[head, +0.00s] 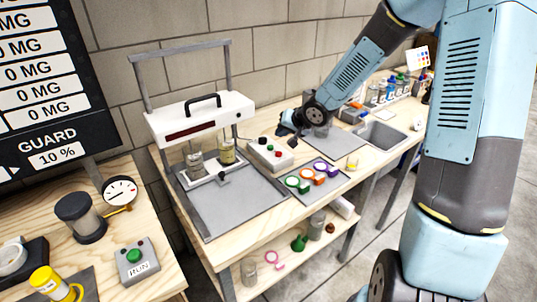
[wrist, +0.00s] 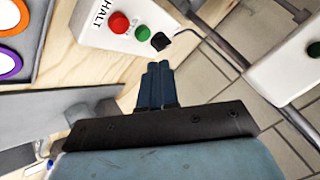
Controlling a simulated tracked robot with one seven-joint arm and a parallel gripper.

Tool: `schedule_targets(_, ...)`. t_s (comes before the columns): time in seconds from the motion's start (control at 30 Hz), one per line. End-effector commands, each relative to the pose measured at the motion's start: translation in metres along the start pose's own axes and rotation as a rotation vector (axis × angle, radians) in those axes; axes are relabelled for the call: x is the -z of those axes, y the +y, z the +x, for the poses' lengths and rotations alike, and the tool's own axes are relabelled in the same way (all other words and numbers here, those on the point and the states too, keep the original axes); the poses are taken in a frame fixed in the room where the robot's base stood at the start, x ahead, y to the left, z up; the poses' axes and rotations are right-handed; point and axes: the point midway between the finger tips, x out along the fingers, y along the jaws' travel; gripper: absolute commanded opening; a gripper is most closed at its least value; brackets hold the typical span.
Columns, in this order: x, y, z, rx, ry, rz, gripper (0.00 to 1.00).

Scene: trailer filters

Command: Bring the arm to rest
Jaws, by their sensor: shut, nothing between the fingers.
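My gripper (head: 286,128) is over the workbench (head: 240,227), at the far side of the white control box (head: 268,160). In the wrist view my gripper (wrist: 158,68) has its two blue-grey fingers together with nothing between them. The fingers point toward the control box (wrist: 95,32), which has a red button (wrist: 119,22), a green button (wrist: 142,33) and a black switch (wrist: 161,41). I cannot tell how high the fingertips are above the bench. My arm reaches in from the upper right in the head view.
A press frame (head: 201,118) with a white head stands left of the box, with two jars under it. Coloured rings (head: 318,167) lie on a grey mat in front. A sink (head: 382,134) and bottles (head: 383,92) are at the right. A second table (head: 158,262) is at the left.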

Motion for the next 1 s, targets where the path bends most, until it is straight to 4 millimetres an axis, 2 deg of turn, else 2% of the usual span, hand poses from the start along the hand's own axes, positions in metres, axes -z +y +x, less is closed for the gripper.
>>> schedule_targets(0.23,0.000,0.000,-0.001,-0.004,0.001,-0.003,0.00)
schedule_targets(0.37,0.004,0.004,-0.012,-0.048,0.012,-0.030,0.00)
schedule_targets(0.57,0.016,0.017,-0.058,-0.209,0.042,-0.115,0.00)
schedule_targets(0.83,0.023,0.028,-0.139,-0.420,0.063,-0.195,0.00)
schedule_targets(1.0,0.018,0.031,-0.192,-0.521,0.061,-0.218,0.00)
